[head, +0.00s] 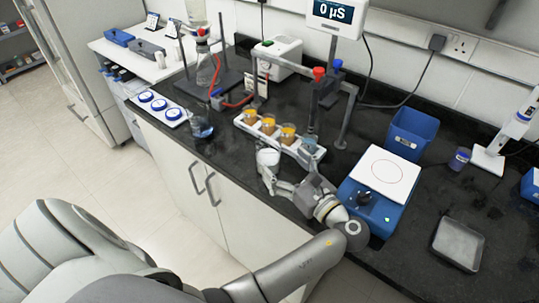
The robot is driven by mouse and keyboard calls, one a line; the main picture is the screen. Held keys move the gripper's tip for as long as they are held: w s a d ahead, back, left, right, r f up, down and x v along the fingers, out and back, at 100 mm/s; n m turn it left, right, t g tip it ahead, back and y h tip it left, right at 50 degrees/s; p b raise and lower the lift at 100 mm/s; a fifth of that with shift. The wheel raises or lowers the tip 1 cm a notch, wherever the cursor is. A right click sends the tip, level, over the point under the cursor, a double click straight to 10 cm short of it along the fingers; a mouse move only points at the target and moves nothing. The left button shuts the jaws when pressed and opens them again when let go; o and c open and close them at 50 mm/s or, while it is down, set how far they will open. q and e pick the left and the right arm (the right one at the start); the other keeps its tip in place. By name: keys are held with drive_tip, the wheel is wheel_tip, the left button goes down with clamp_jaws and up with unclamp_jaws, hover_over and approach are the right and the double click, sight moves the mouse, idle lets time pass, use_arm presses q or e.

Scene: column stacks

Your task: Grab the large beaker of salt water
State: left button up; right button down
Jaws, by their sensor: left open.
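A whitish, clear beaker (268,156) stands on the black bench near its front edge, just in front of the rack of small cups. It looks like the large beaker of salt water, but I cannot read a label or make out its liquid level. My left gripper (273,181) is open and very close to the near side of this beaker. Whether a finger touches it I cannot tell. My right gripper is not in view.
A white rack (241,121) holds several orange-filled cups behind the beaker. A grey tray (458,245) lies further right. A meter reading 0 µS (334,14) stands at the back.

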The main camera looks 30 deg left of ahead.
sight(275, 154)
use_arm(q)
drive_tip(key=x, duration=0.3)
drive_tip(key=shift+w+a+r+p, duration=0.1)
drive_tip(key=shift+w+a+p, duration=0.25)
drive_tip(key=shift+a+p, duration=0.15)
drive_tip(key=p+x, duration=0.1)
drive_tip(key=x, duration=0.2)
drive_tip(key=shift+w+a+r, duration=0.15)
drive_tip(key=shift+w, duration=0.05)
drive_tip(key=shift+w+a, duration=0.2)
drive_tip(key=shift+a, duration=0.25)
drive_tip(key=shift+d, duration=0.15)
drive_tip(key=c, duration=1.3)
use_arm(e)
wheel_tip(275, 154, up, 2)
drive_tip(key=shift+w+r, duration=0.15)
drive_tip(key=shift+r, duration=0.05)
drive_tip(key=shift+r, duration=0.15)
